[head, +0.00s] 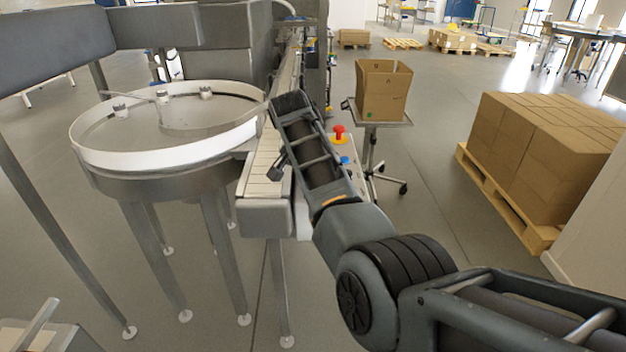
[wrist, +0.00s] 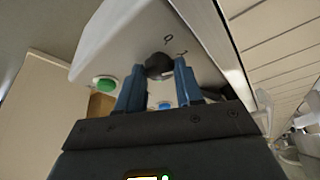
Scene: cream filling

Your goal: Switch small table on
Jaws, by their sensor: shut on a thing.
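The small round table (head: 95,158) has a white rim and stands on metal legs at the left of the head view. A control panel (wrist: 110,45) fills the upper middle of the wrist view. It carries a black rotary knob (wrist: 158,65) with small marks beside it. My gripper (wrist: 159,78) has its blue fingers on both sides of the knob and is shut on it. In the head view my gripper (head: 280,165) is beside the conveyor end, and my arm hides the knob there.
The panel also bears a red emergency button (head: 339,132), a blue button (head: 345,161) and a green button (wrist: 104,83). A conveyor (head: 262,172) runs beside the table. A cardboard box (head: 382,90) stands on a wheeled stand behind. A loaded pallet (head: 545,150) is at right.

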